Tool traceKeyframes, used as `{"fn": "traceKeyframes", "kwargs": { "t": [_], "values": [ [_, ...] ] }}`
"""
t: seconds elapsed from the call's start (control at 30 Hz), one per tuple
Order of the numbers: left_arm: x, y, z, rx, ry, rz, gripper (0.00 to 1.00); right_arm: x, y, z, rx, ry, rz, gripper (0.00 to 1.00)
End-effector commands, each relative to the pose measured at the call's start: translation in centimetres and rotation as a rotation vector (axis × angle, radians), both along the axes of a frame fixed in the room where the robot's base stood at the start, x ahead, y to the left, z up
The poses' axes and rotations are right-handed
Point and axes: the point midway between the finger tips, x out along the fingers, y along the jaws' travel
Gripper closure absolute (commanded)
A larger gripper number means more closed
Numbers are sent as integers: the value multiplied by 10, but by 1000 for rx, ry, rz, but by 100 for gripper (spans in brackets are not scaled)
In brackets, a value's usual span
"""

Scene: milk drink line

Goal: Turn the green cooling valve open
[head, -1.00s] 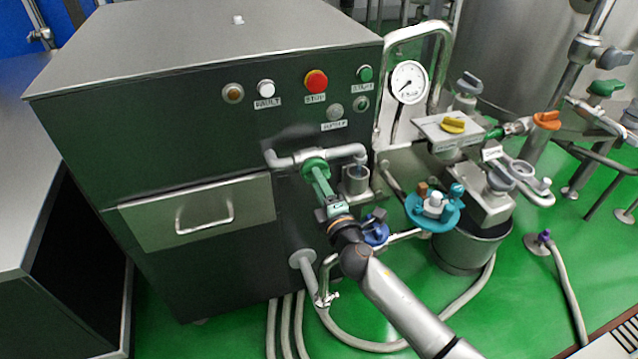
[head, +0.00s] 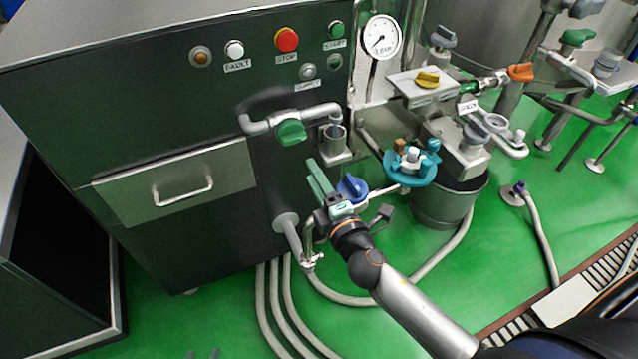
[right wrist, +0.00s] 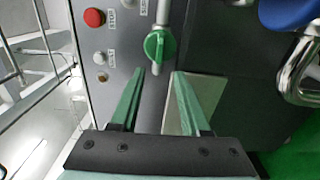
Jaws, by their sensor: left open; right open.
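A green valve knob (head: 291,132) sits on a grey pipe (head: 258,126) on the dark cabinet front. In the right wrist view the knob (right wrist: 160,45) is ahead of the fingertips, and its grip bar runs roughly along the pipe. My right gripper (head: 316,170) is open and empty, below and slightly right of the knob, apart from it. In the right wrist view its two green fingers (right wrist: 158,75) are spread with nothing between them. My left gripper (head: 204,354) shows only as small grey tips at the bottom edge, open. Another green handle (head: 577,38) is at the far upper right.
A blue knob (head: 352,188) is close beside my right gripper. A teal fitting (head: 411,163) is above a metal bucket (head: 443,205). The drawer handle (head: 183,192) sticks out at left. Hoses lie on the green floor.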

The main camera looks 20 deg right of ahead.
Motion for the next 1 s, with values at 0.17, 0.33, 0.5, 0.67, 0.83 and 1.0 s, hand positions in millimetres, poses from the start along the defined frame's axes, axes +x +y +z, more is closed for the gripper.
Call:
{"fn": "traceKeyframes", "kwargs": {
  "t": [0.17, 0.33, 0.5, 0.67, 0.83, 1.0],
  "values": [
    [0, 0, -2, 1, 0, -1, 50, -16, 0, -1, 0, 0, 1, 54],
    [0, 0, -2, 1, 0, 0, 50, -20, 0, 0, 0, 0, 1, 54],
    [0, 0, -2, 1, -1, 0, 50, -20, 0, 0, 0, -1, 1, 54],
    [0, 0, -1, 1, -1, 0, 50, -20, 0, 0, 1, 0, 1, 54],
    [0, 1, -1, 0, -1, 1, 50, -21, -1, -4, 23, 13, -1, 54],
    [0, 1, -1, 1, 0, 1, 50, -42, -3, -40, 254, 145, -30, 54]
  ]
}}
